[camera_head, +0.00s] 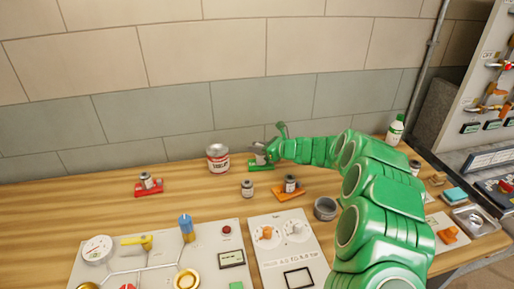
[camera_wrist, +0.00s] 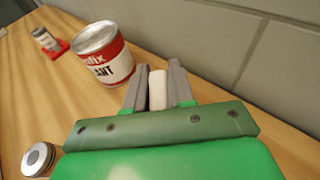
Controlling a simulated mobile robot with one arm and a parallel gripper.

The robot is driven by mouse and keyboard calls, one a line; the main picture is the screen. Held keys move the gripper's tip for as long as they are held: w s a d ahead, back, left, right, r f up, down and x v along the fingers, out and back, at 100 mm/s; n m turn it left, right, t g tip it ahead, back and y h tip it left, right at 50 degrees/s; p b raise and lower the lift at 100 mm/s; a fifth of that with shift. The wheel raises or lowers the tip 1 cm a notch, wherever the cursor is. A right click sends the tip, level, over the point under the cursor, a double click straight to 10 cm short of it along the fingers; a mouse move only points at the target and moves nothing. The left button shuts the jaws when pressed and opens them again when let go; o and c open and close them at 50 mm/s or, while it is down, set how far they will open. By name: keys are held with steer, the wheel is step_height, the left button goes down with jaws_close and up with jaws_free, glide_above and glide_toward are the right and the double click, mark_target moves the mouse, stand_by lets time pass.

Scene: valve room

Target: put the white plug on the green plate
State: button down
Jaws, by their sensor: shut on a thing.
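My gripper (camera_head: 262,148) is at the back of the bench, near the wall. In the wrist view my gripper (camera_wrist: 158,88) has its two grey fingers shut on the white plug (camera_wrist: 157,91), which shows as a pale piece between them. In the head view the white plug (camera_head: 260,158) shows partly below the fingers. It is directly over the green plate (camera_head: 262,168), and I cannot tell whether it touches it. The green plate lies flat on the wood, partly covered by the plug and gripper. It is not visible in the wrist view.
A red-and-white can (camera_head: 217,159) stands just left of the green plate. A metal cylinder (camera_head: 247,188) stands loose in front. A red plate (camera_head: 149,188) and an orange plate (camera_head: 288,193) each bear a cylinder. A grey cup (camera_head: 325,209) stands near my arm. The wall is close behind.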

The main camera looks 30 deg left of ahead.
steer(key=c, duration=1)
jaws_free()
steer(key=shift+f, duration=0.1)
steer(key=shift+o, duration=0.2)
steer(key=shift+r, duration=0.2)
steer(key=v, duration=1.2)
steer(key=shift+s, duration=0.1)
